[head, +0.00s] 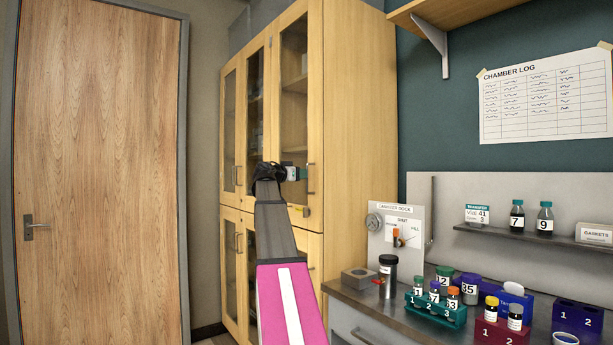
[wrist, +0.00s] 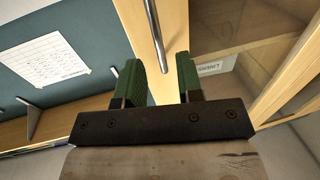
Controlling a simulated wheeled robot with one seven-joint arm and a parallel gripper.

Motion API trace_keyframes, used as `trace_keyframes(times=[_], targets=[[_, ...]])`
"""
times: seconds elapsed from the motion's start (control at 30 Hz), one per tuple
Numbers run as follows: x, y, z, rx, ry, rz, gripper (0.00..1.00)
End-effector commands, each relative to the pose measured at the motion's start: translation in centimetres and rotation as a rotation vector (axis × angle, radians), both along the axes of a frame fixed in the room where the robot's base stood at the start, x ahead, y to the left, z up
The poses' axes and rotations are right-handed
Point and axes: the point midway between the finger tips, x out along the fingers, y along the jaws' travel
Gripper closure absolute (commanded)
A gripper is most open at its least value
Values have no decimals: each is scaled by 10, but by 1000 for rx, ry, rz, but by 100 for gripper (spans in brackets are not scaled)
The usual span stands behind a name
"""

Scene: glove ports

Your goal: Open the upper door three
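A light wood cabinet has glass-fronted upper doors. The rightmost upper door (head: 296,110) looks shut and has a vertical metal bar handle (head: 311,178) near its right edge. No door number is readable. My gripper (head: 298,173) is in front of this door, just left of the handle in the head view. In the wrist view, my gripper (wrist: 159,76) has its two green fingers apart with nothing held. The handle (wrist: 154,32) shows there ahead of the fingers, its near end in line with the gap. Whether it is between them in depth, I cannot tell.
Lower doors sit below, partly hidden by my arm. A metal counter (head: 390,312) with vial racks (head: 436,310) and a canister (head: 388,275) stands at the right. A wall shelf (head: 450,15) is above it. A closed wooden room door (head: 100,170) is at the left.

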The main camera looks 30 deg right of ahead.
Motion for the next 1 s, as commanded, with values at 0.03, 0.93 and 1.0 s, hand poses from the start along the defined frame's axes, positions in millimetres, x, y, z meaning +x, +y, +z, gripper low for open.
trace_keyframes(times=[0.03, 0.93, 1.0], targets=[[4, -11, 1, 1, 0, -2, 66], [13, -45, -1, 1, 1, 0, 100], [13, -45, -1, 1, 1, 0, 100]])
